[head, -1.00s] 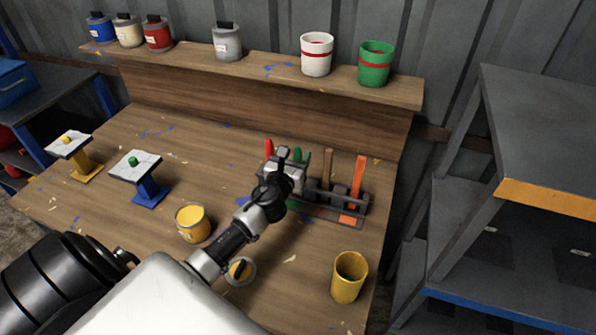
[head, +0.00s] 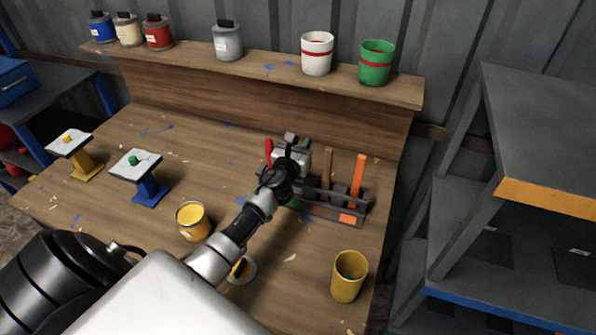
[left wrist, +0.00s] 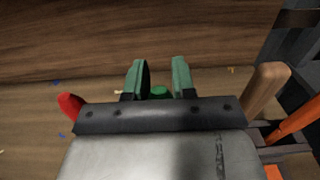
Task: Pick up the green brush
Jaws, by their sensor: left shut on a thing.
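The green brush (left wrist: 159,92) shows in the left wrist view as a small rounded green handle end between the two green fingers of my left gripper (left wrist: 160,75). The fingers are shut on it. In the head view my left gripper (head: 293,158) is over the left part of the brush rack (head: 322,209) and hides the green brush. A red-handled brush (head: 269,148) stands just left of the gripper. A brown-handled brush (head: 328,165) and an orange one (head: 359,180) stand to its right. My right gripper is not in view.
A yellow cup (head: 348,277) stands at the front right of the bench, and an open yellow paint can (head: 193,222) left of my forearm. Two small stands (head: 148,185) (head: 80,155) are at the left. Paint cans line the back shelf (head: 270,67). A grey rack (head: 530,195) is at the right.

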